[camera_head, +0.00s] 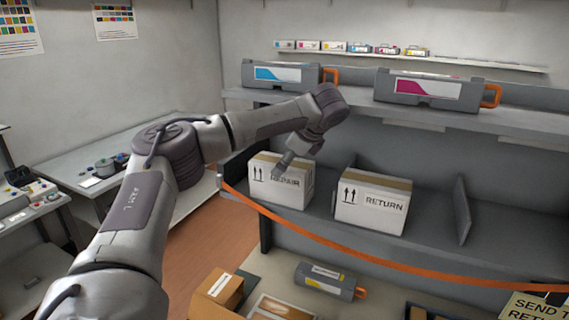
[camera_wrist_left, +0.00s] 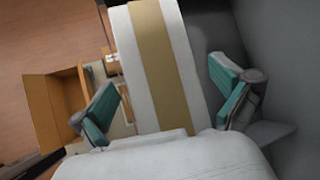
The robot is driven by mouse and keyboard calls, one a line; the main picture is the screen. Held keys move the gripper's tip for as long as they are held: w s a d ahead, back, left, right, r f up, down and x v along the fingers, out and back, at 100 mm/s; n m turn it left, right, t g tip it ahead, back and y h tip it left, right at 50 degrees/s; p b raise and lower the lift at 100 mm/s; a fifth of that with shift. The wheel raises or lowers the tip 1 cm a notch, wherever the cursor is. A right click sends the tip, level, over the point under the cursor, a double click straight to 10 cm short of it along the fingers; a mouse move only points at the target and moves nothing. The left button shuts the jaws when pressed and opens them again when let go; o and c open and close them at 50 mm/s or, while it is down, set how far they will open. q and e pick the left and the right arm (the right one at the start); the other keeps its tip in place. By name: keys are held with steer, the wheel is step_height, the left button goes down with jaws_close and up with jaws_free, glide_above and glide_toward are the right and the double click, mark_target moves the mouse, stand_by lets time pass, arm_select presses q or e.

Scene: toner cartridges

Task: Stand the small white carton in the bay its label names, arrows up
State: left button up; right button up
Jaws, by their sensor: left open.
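Two white cartons with tan tape stand upright on the lower shelf, their printed arrows pointing up. The left carton (camera_head: 296,193) has its label word partly covered by my left gripper (camera_head: 283,163), so I cannot read it surely. The right carton (camera_head: 372,208) reads RETURN. In the left wrist view my left gripper (camera_wrist_left: 164,102) is open, its teal-padded fingers on either side of a white carton (camera_wrist_left: 182,50) with a tan tape strip. Contact with the carton is not clear. My right gripper is not in view.
Grey dividers (camera_head: 462,210) split the lower shelf (camera_head: 430,241), with free room right of the RETURN carton. An orange strap (camera_head: 340,246) crosses in front. Toner cartridges (camera_head: 428,91) stand on the shelf above. A brown box (camera_head: 217,291) and a grey cartridge (camera_head: 326,281) lie below.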

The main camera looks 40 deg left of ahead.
arm_select(q)
steer(key=b+v, duration=0.2)
steer(key=v, duration=0.3)
steer(key=shift+d+r, duration=0.2)
steer(key=shift+d, duration=0.15)
steer(key=shift+d+r, duration=0.25)
steer(key=shift+r, duration=0.15)
steer(key=shift+a, duration=0.1)
steer(key=shift+s+f, duration=0.1)
steer(key=shift+s, duration=0.05)
